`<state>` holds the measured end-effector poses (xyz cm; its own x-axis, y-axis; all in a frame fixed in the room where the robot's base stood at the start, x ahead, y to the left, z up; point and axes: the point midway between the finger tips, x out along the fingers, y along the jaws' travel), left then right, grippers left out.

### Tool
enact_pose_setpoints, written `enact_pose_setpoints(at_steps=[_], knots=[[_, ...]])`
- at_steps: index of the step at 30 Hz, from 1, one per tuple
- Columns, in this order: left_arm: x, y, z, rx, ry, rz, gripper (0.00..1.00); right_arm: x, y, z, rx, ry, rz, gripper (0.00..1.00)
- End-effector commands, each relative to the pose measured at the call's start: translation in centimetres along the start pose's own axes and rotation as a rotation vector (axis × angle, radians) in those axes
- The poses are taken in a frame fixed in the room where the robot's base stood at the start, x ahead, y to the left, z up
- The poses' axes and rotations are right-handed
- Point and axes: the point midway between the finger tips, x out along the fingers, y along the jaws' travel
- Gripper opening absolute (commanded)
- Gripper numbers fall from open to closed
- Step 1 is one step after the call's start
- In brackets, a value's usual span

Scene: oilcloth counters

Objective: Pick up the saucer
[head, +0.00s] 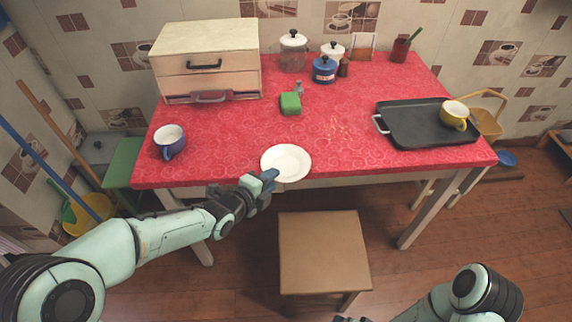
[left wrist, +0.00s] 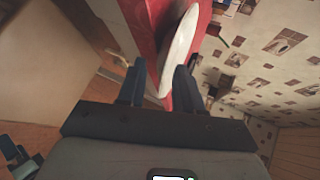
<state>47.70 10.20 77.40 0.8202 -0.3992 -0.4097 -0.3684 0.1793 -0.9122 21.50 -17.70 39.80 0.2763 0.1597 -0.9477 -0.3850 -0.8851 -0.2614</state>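The white saucer (head: 286,161) lies flat at the front edge of the red-covered table, its near rim at or slightly over the edge. My left gripper (head: 268,180) is at its near-left rim. In the left wrist view the saucer (left wrist: 180,45) appears edge-on, and its rim reaches into the gap between the two fingers of my left gripper (left wrist: 159,84). The fingers are apart, with visible room beside the rim, so the gripper is open. My right arm shows at the bottom right of the head view, but its fingers are out of frame.
A blue mug (head: 169,141) stands left on the table (head: 225,150). A green-and-grey item (head: 290,104) lies behind the saucer. A black tray (head: 405,130) with a yellow cup (head: 454,114) is at right. A stool (head: 323,252) stands in front, below table height.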

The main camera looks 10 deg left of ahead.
Motion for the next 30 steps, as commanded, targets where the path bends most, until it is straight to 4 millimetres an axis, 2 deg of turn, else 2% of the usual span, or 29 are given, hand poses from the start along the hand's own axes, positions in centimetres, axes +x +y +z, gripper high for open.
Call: enact_pose_setpoints(at_steps=[1, 2, 4, 5, 15, 19, 23, 26, 30], knots=[[0.0, 0.0, 0.0, 0.0, 0.0, 0.0, 0.35, 0.0, 0.0, 0.0, 0.0, 0.0, 0.0, 1.0], [0.0, 0.0, 0.0, 0.0, 0.0, 0.0, 0.28, 0.0, 0.0, 0.0, 0.0, 0.0, 0.0, 1.0], [0.0, 0.0, 0.0, 0.0, 0.0, 0.0, 0.06, 0.0, 0.0, 0.0, 0.0, 0.0, 0.0, 1.0], [0.0, 0.0, 0.0, 0.0, 0.0, 0.0, 0.0, 0.0, 0.0, 0.0, 0.0, 0.0, 0.0, 1.0], [-0.1, -0.2, 0.0, 0.0, 0.0, -0.003, 0.0, -0.1, 0.0, 0.1, 0.0, -0.002, 0.0, 1.0], [-0.5, -1.1, 0.0, 0.0, 0.0, -0.006, 0.0, -0.4, -0.1, 0.3, -0.001, -0.01, -0.001, 1.0], [-1.5, -3.4, 0.0, 0.002, -0.001, -0.009, 0.0, -1.3, -0.5, 1.1, -0.004, -0.034, -0.005, 1.0], [-2.7, -6.0, 0.1, 0.003, -0.002, -0.011, 0.0, -2.5, -0.8, 2.3, -0.007, -0.071, -0.008, 1.0], [-4.6, -10.1, 0.0, 0.004, -0.002, -0.009, 0.0, -5.3, -1.7, 5.1, -0.014, -0.163, -0.014, 1.0]])
